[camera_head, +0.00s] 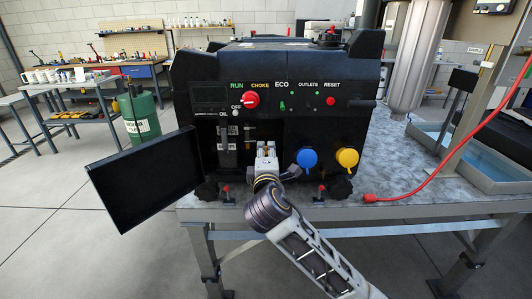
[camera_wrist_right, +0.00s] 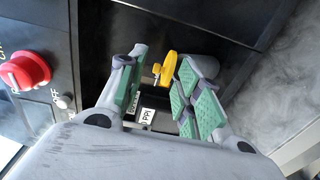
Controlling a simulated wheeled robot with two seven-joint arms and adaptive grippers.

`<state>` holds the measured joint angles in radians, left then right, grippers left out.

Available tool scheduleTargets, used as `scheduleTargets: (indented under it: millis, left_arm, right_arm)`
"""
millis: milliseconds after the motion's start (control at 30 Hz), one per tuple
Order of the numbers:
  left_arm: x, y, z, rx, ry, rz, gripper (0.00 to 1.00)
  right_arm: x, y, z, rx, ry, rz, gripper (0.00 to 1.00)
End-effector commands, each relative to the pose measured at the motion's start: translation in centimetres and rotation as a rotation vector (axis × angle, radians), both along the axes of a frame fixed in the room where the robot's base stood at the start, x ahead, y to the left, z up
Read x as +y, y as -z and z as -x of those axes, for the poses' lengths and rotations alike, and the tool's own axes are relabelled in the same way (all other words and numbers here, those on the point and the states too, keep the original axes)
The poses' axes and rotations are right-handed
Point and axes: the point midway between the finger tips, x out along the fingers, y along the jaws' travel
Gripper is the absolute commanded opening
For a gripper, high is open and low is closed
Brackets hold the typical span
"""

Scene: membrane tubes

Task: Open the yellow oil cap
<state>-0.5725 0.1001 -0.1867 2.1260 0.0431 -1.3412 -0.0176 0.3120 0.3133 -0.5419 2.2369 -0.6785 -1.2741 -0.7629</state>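My left gripper is not in view.
A black door panel (camera_head: 145,180) hangs open at the left of the generator. Blue (camera_head: 307,159) and yellow (camera_head: 347,157) outlet covers are right of my gripper. A red knob (camera_head: 251,99) is above. A red cable (camera_head: 440,178) lies on the table (camera_head: 400,185) at right.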

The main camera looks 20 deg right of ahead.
Motion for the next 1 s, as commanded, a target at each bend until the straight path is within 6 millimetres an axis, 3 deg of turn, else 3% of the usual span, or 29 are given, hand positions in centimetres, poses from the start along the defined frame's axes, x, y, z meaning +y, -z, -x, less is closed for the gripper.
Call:
scheduleTargets:
  millis: [233,633,900,1000]
  left_arm:
    - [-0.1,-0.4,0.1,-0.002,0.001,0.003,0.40]
    - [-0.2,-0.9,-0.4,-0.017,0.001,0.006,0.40]
    - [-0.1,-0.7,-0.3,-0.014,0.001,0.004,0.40]
    - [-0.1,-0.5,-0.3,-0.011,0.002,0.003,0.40]
  right_arm:
    - [-0.5,0.1,-1.9,-0.001,0.000,0.000,0.34]
    - [-0.6,0.1,-2.3,0.000,0.000,0.000,0.34]
    - [-0.7,0.1,-2.3,0.000,0.000,0.000,0.01]
    - [-0.7,0.1,-2.3,0.000,0.000,0.000,0.00]
